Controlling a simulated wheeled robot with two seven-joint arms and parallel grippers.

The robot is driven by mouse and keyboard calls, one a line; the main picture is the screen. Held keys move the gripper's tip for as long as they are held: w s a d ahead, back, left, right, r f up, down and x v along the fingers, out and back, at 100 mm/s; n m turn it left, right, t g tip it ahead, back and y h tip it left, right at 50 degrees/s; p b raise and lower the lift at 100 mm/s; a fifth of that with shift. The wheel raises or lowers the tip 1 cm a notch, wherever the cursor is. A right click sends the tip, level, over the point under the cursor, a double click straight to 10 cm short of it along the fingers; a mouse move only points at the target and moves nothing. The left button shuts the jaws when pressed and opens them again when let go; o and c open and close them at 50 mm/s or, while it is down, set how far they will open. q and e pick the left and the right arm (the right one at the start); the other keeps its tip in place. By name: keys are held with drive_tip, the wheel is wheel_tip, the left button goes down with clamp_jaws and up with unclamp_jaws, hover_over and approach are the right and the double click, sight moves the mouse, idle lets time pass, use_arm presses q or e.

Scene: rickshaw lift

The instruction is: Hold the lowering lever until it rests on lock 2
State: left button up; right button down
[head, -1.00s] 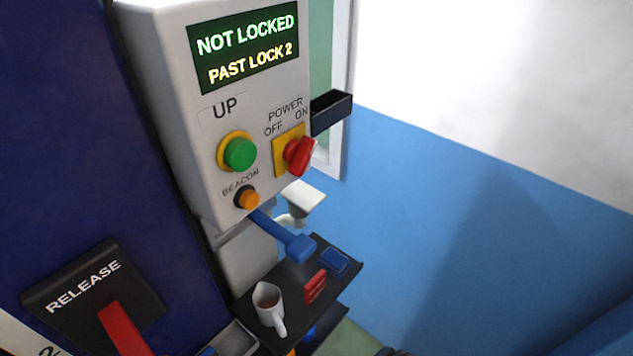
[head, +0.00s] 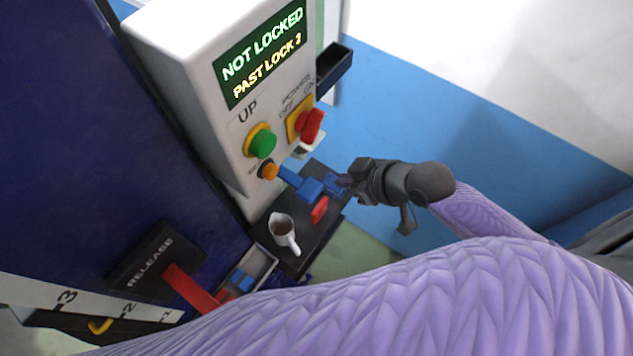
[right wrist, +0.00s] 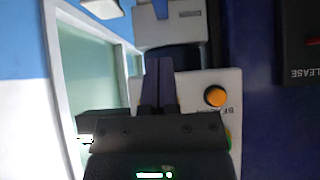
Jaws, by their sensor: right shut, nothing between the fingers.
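A blue lever (head: 303,185) sticks out below the white control box (head: 180,70); no label shows on it. The display (head: 262,58) reads NOT LOCKED and PAST LOCK 2. A red lever (head: 188,287) sticks out of the black RELEASE plate (head: 155,258). My right gripper (head: 346,181) is shut and empty, just right of the blue lever's end and apart from it. In the right wrist view its dark fingers (right wrist: 158,85) are together in front of the white box, left of the orange button (right wrist: 215,96). My left gripper is not in view.
A green UP button (head: 262,143) and red power knob (head: 311,124) are on the box. My sleeved arm covers the lower right.

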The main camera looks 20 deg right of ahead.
drive_tip(key=b, duration=0.1)
hover_over(307, 187)
drive_tip(key=s+d, duration=0.2)
wheel_tip(307, 187, down, 6)
drive_tip(key=shift+a+f+b, duration=0.2)
drive_tip(key=shift+f+b, duration=0.5)
drive_tip(key=shift+f, duration=1.65)
